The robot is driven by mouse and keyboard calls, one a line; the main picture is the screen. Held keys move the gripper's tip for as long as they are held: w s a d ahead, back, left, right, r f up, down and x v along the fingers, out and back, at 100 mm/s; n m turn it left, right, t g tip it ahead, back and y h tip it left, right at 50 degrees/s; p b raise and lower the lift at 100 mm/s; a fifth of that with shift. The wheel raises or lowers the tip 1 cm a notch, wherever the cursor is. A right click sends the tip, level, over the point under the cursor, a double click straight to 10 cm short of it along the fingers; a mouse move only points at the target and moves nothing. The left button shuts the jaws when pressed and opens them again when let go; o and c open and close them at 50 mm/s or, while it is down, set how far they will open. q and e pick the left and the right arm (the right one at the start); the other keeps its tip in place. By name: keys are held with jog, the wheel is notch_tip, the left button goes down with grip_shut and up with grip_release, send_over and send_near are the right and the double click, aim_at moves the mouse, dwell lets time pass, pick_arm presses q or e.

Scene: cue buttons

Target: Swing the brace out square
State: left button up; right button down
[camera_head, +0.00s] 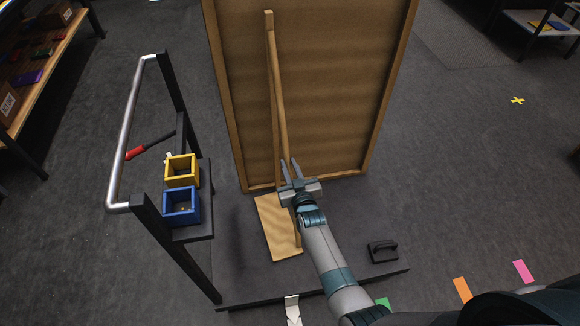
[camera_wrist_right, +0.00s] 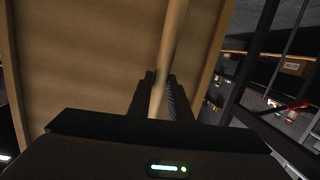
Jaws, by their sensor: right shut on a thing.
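The brace (camera_head: 280,100) is a long, thin wooden bar in front of a brown wooden panel (camera_head: 325,90). Its upper end meets the top of an upright wooden strip (camera_head: 273,120) on the panel, and it slants slightly away from that strip toward the bottom. My right gripper (camera_head: 290,168) is shut on the lower part of the brace. In the right wrist view the brace (camera_wrist_right: 172,45) runs up between the two dark fingers (camera_wrist_right: 160,98), with the panel (camera_wrist_right: 85,60) behind it. My left gripper is not in view.
The panel stands on a dark platform (camera_head: 345,215) with a light wooden board (camera_head: 275,225) and a black handle-like block (camera_head: 382,250). At left are a yellow bin (camera_head: 181,158), a blue bin (camera_head: 168,219), a metal rail (camera_head: 130,120) and a red-tipped lever (camera_head: 134,153). Floor at right is mostly clear.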

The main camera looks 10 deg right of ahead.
jog(key=shift+w+r, duration=0.2)
jog(key=shift+r, duration=0.05)
jog(key=c, duration=1.6)
grip_release()
jog(key=shift+f, duration=0.1)
jog(key=shift+c, duration=0.2)
jog(key=shift+w+d+f, duration=0.1)
jog(key=shift+f, duration=0.05)
jog(key=shift+s, duration=0.2)
jog(key=shift+s, duration=0.7)
jog(key=s+r, duration=0.2)
jog(key=s, duration=1.3)
jog(key=shift+s+d+r, duration=0.25)
jog(key=shift+d, duration=0.15)
jog(key=shift+c, duration=0.6)
